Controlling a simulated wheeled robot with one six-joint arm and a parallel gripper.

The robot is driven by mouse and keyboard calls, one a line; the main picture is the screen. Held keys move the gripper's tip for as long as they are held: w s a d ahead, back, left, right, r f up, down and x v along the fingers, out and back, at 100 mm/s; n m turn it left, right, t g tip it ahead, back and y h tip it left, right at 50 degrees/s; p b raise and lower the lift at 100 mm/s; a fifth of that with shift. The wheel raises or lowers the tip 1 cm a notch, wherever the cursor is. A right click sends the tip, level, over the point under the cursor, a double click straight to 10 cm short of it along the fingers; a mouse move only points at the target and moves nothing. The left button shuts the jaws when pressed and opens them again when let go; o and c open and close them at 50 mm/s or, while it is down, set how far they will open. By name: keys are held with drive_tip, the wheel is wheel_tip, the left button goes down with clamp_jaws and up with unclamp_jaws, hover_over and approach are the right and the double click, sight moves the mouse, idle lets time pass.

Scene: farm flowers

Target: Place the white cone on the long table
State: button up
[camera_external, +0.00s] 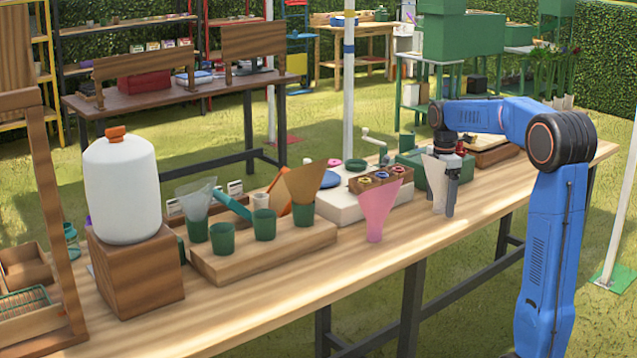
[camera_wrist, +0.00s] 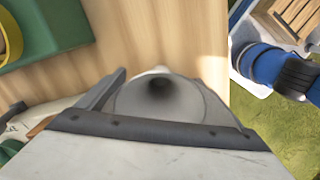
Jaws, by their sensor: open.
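The white cone (camera_external: 435,172) stands wide end up and narrow end down at the long table (camera_external: 400,254), toward its right part. My gripper (camera_external: 449,212) is open and low over the table, with its fingers right beside the cone, partly in front of it. In the wrist view, I look down into the white cone (camera_wrist: 188,97), and it lies between the spread fingers of my gripper (camera_wrist: 163,85). The cone's tip appears to reach the tabletop; exact contact cannot be told.
A pink cone (camera_external: 377,209) stands left of my gripper. A wooden block (camera_external: 262,250) holds green cups, with a brown cone (camera_external: 303,182) and a translucent cone (camera_external: 196,199). A green box (camera_external: 428,176) sits behind my gripper. The table's front edge is close.

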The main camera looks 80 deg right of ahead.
drive_tip(key=shift+r, duration=0.15)
wheel_tip(320, 180, up, 12)
idle(0.4)
drive_tip(key=w+a+f+m+t, duration=0.1)
drive_tip(key=w+a+f, duration=0.15)
drive_tip(key=a, duration=0.65)
drive_tip(key=w+a+f+h, duration=0.1)
drive_tip(key=w+a, duration=0.3)
drive_tip(key=a, duration=0.4)
drive_tip(key=w+a+f+m+t, duration=0.15)
drive_tip(key=w+a, duration=0.25)
drive_tip(key=a, duration=0.5)
drive_tip(key=s+a+f, duration=0.3)
drive_tip(key=a+f, duration=0.2)
drive_tip(key=a, duration=0.3)
drive_tip(key=s+a+f+m+t, duration=0.1)
drive_tip(key=s+a+f, duration=0.2)
drive_tip(key=a+f, duration=0.2)
drive_tip(key=s+a+f+m+t+y, duration=0.1)
drive_tip(key=s+a+f, duration=0.2)
drive_tip(key=a, duration=0.8)
wheel_tip(320, 180, down, 2)
drive_tip(key=shift+a+f, duration=0.2)
